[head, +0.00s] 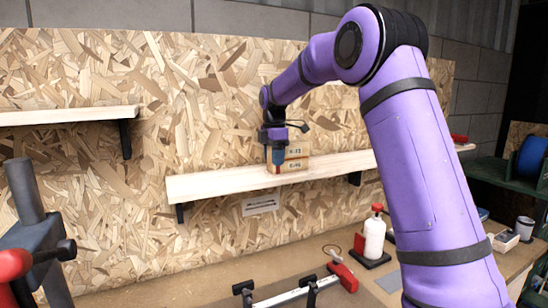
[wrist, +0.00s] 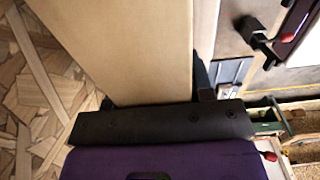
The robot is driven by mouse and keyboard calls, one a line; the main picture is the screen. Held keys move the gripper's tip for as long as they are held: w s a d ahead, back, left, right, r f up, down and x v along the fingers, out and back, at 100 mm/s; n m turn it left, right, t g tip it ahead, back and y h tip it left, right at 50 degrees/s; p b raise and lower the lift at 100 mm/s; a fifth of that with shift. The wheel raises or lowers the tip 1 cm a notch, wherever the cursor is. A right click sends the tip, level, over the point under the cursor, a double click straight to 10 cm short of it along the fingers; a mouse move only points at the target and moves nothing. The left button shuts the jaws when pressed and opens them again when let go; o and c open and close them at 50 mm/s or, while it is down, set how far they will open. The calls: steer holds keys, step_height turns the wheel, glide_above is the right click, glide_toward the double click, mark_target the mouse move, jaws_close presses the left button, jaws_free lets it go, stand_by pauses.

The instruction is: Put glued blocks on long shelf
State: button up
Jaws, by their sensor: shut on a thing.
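In the wrist view, a dark bar of my gripper crosses the lower part. A wide tan surface fills the upper middle there; I cannot tell whether it is blocks or shelf.
A shorter shelf (head: 70,116) is at the left. The long shelf is bare left of the blocks. Below are a workbench (head: 200,293), a white bottle with a red cap (head: 374,238) and a red-ended clamp (head: 342,276). A blue spool (head: 531,158) is at the far right.

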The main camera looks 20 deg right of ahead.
steer(key=o, duration=1)
steer(key=shift+f, duration=0.1)
steer(key=shift+c, duration=0.2)
